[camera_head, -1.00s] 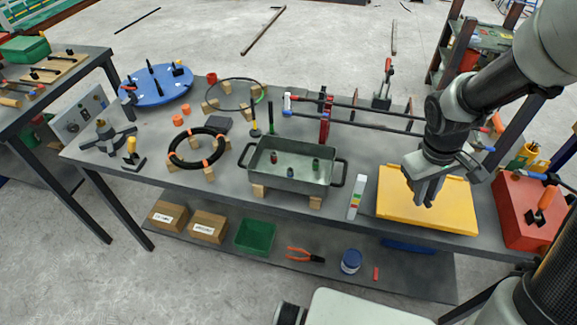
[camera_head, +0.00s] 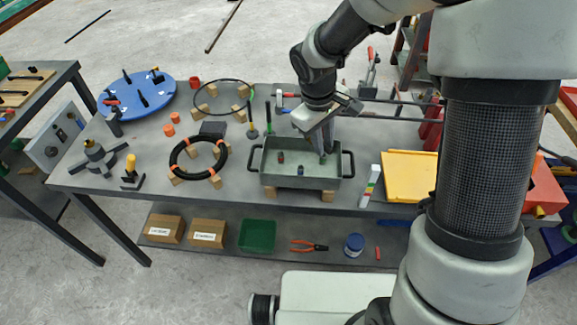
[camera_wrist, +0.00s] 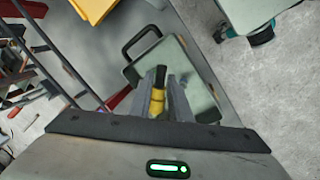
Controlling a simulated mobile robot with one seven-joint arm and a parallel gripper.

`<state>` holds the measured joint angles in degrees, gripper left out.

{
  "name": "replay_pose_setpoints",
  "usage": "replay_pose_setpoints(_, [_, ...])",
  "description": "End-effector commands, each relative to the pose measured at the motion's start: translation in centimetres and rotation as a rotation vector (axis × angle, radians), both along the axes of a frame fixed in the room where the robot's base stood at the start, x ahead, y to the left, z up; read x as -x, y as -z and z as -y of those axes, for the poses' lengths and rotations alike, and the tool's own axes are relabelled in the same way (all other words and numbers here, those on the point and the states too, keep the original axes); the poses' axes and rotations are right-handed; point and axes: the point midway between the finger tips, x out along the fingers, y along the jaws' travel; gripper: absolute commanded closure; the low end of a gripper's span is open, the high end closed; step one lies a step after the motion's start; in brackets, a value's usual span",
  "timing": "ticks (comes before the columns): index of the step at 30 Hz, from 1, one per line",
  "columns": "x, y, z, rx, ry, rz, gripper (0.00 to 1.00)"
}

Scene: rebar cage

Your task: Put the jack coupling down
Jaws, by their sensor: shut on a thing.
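My gripper (camera_head: 323,148) points down over the right half of the grey-green two-handled tray (camera_head: 277,181) on the bench. In the wrist view my gripper (camera_wrist: 162,92) is shut on a yellow piece with a dark end, the jack coupling (camera_wrist: 157,97). In the head view my fingers mostly hide it, and I cannot tell whether it touches the tray floor. A small red-topped piece (camera_head: 280,157) and a small blue piece (camera_head: 300,170) stand in the tray to the left of my fingers.
The tray rests on wooden blocks (camera_head: 327,196). A yellow tray (camera_head: 408,178) lies to the right, with a striped white block (camera_head: 370,186) between. A black ring with orange bands (camera_head: 199,177) lies to the left. Dark rods (camera_head: 392,116) run behind.

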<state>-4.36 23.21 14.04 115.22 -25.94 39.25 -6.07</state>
Motion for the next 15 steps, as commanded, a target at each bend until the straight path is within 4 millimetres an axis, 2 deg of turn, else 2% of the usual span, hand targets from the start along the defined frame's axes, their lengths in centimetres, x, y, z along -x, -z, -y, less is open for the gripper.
replay_pose_setpoints(2, [0.0,0.7,-0.2,0.001,-0.002,-0.002,1.0])
replay_pose_setpoints(9, [0.1,5.1,-0.3,0.001,-0.003,-0.004,1.0])
replay_pose_setpoints(15, [0.0,6.6,-0.2,0.001,-0.001,-0.001,1.0])
